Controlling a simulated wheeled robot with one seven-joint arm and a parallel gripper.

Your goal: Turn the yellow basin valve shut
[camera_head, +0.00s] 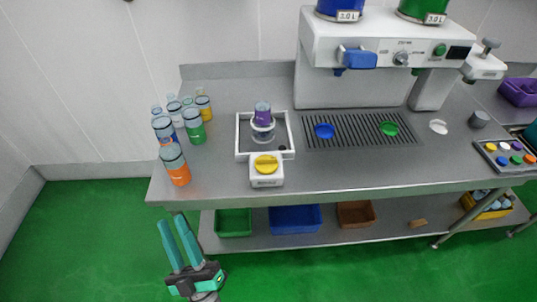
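The yellow basin valve (265,161) is a round yellow knob with a raised bar across it. It sits on top of a white block (266,182) with a small label, at the front edge of the white square basin (241,137). From this angle I cannot tell whether the valve is open or shut. My gripper (172,218) is in front of the table at the lower left, well apart from the valve. Its two teal fingers point up with a gap between them, and nothing is held.
A clear container with a purple top (263,112) stands in the basin. Several bottles (176,165) cluster at the table's left. A drink machine (385,45) with a drip grate (360,131) stands right. Bare table lies between bottles and basin. Coloured bins (295,219) sit on the lower shelf.

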